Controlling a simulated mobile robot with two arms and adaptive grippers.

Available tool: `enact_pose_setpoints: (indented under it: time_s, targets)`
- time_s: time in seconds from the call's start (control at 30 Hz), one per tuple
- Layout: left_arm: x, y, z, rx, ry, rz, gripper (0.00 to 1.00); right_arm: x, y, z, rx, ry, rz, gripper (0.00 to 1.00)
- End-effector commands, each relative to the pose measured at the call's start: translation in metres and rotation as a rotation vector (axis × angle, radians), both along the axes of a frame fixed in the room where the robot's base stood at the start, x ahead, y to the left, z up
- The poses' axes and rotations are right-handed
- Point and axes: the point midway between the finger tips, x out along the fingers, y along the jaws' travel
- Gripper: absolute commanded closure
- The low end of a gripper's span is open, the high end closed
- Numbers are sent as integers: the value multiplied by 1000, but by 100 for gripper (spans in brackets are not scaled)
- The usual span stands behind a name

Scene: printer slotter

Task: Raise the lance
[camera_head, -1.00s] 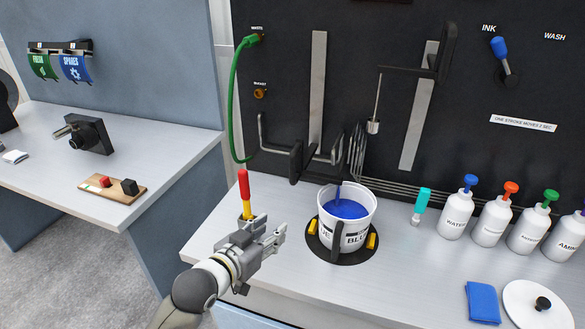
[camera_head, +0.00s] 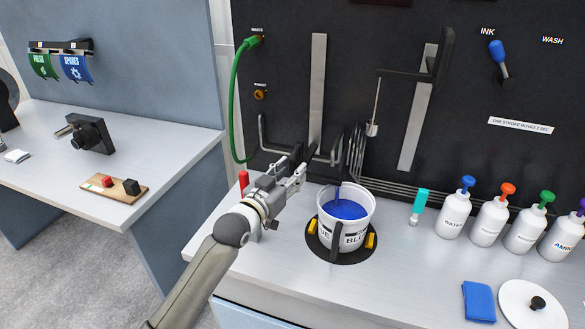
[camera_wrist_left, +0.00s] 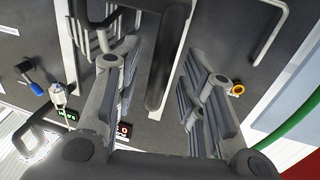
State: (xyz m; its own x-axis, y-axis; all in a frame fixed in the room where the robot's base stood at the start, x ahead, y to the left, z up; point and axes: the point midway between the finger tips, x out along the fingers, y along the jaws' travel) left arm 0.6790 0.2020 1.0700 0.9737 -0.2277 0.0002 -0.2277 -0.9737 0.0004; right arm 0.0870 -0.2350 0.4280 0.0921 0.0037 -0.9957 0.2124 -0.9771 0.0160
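The lance looks like the thin blue-coated rod (camera_head: 338,193) standing in an open white bucket (camera_head: 330,232) of blue ink. Above it, a dark carriage with bent arms sits low on the left vertical rail (camera_head: 318,90). Its black handle (camera_head: 297,153) is partly hidden behind my left gripper (camera_head: 292,170). In the left wrist view, a black handle bar (camera_wrist_left: 168,55) lies ahead between the spread fingers of this gripper (camera_wrist_left: 160,95). The fingers are open; contact with the bar cannot be told. My right gripper is not in view.
A green hose (camera_head: 235,95) loops at left. Bottles (camera_head: 455,215) line the bench's right side. A red-topped object (camera_head: 243,179) stands behind my left arm.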

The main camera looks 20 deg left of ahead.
Motion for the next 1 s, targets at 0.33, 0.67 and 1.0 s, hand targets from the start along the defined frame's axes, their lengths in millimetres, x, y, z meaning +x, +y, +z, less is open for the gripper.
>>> enact_pose_setpoints:
  time_s: [0.33, 0.67, 1.0]
  targets:
    - [13, -3, 0, 1, 0, -1, 63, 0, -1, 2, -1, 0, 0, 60]
    - [12, -3, 0, 0, 1, -1, 86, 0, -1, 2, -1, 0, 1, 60]
    - [12, -3, 0, 0, 1, 0, 100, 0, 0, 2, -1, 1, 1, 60]
